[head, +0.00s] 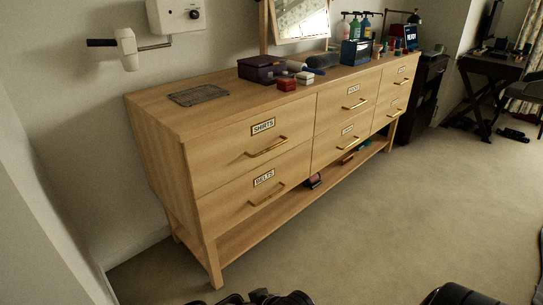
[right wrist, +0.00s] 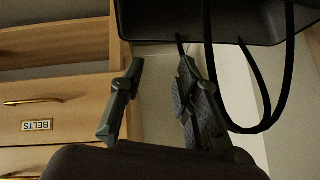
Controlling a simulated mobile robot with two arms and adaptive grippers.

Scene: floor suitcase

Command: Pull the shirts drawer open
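The shirts drawer (head: 225,155) is the top left drawer of the wooden dresser in the head view. It is shut, with its front flush. Its white SHIRTS label (head: 263,126) sits above a brass bar handle (head: 267,147), which nothing touches. My right gripper (right wrist: 160,75) shows in the right wrist view with its two fingers apart and nothing between them. It is clear of the dresser, whose belts drawer appears upside down at the left. Dark parts of mine show at the head view's bottom edge; I cannot tell a left gripper among them.
The belts drawer (head: 235,198) below is shut, as are the other drawers. An open low shelf (head: 260,230) holds a few items. A wire rack (head: 199,95), a dark box (head: 262,68) and bottles stand on top. The carpet (head: 400,210) in front is clear.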

